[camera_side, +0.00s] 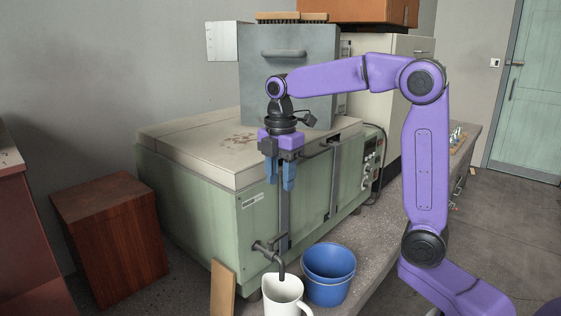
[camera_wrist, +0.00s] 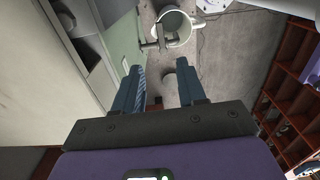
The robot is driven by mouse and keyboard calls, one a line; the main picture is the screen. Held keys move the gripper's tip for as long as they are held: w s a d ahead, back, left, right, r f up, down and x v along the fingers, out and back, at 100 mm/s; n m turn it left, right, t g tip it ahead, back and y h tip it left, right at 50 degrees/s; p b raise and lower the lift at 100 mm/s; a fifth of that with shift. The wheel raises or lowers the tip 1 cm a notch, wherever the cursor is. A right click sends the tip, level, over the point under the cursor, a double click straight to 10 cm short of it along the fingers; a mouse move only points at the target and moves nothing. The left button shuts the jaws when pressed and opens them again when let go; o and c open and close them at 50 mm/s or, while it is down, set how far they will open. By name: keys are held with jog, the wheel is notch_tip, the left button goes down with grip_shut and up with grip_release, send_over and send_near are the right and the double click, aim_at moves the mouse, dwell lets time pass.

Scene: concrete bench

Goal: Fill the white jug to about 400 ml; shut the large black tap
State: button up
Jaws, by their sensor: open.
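The white jug (camera_side: 284,297) stands on the bench under the spout of the dark tap (camera_side: 270,253), cut off by the bottom edge of the side view. In the wrist view the jug (camera_wrist: 187,37) shows from above, with the tap (camera_wrist: 157,43) over its near left rim. I cannot make out a water level, a stream, or whether the tap is open. My gripper (camera_side: 280,184) is open and empty, pointing down, well above the tap and jug. Its two blue fingers also show apart in the wrist view (camera_wrist: 163,82).
A blue bucket (camera_side: 328,289) stands just right of the jug. A wooden board (camera_side: 222,290) leans left of it. The green tank (camera_side: 200,205) with dark uprights is behind the tap. Open air lies between my gripper and the tap.

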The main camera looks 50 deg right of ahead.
jog(key=shift+r, duration=1.85)
jog(key=s+a+f+m, duration=0.1)
jog(key=s+f, duration=0.3)
jog(key=s, duration=0.5)
jog(key=s+a+f+m, duration=0.2)
jog(key=s+f, duration=0.3)
jog(key=s, duration=0.4)
jog(key=s+a+f+m, duration=0.1)
jog(key=s+f, duration=0.4)
jog(key=s, duration=0.5)
jog(key=shift+a+m, duration=0.25)
jog(key=shift+m, duration=0.55)
jog(key=shift+w, duration=0.1)
